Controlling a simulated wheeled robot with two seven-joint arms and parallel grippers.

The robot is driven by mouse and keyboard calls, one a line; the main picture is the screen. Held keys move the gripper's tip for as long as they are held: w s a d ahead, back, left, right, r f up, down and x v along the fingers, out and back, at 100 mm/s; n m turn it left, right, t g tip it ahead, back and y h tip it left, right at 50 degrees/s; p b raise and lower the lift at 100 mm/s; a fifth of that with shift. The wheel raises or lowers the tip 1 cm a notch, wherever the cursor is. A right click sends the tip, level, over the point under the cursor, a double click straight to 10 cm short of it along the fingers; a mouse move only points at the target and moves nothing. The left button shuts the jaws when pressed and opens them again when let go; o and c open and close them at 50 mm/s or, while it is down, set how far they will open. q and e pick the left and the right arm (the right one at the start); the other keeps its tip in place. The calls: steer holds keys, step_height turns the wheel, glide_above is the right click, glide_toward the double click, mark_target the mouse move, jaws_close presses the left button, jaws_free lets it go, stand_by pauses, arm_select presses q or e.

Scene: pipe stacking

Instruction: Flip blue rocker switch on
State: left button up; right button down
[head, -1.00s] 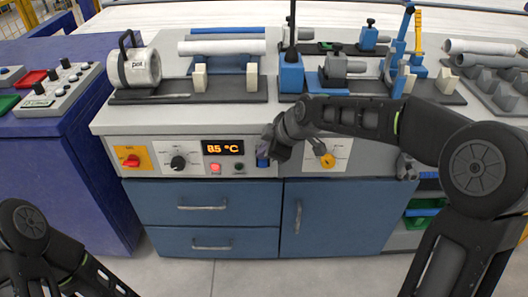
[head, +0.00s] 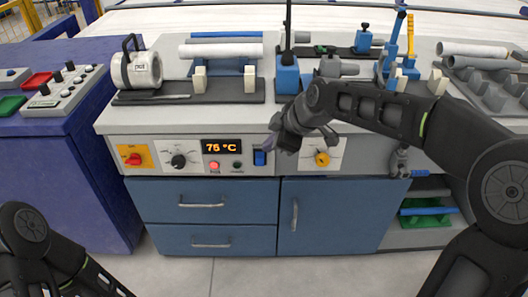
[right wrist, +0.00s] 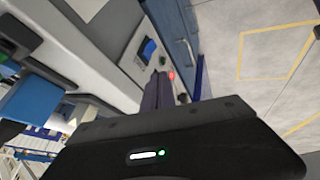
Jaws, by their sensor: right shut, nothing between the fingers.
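The blue rocker switch (head: 260,158) sits on the grey front panel, right of the orange temperature display (head: 222,146). It also shows in the right wrist view (right wrist: 149,49) on its dark plate. I cannot tell which way it is tipped. My right gripper (head: 271,144) is shut and empty, just above and right of the switch in the head view. Its closed fingers (right wrist: 159,92) point toward the panel in the wrist view and look apart from the switch. My left gripper is out of view; only my left arm shows at the lower left.
A lit red button (head: 214,166) and a dark button (head: 237,165) sit left of the switch. A yellow-backed red knob (head: 133,159) is farther left, and a yellow rotary knob (head: 322,158) is close on the right. Pipes and clamps fill the bench top.

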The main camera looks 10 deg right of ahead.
steer(key=r, duration=0.1)
steer(key=d+r, duration=0.1)
steer(key=s+r, duration=0.1)
steer(key=shift+d+r, duration=0.1)
steer(key=shift+d, duration=0.05)
stand_by(0.4)
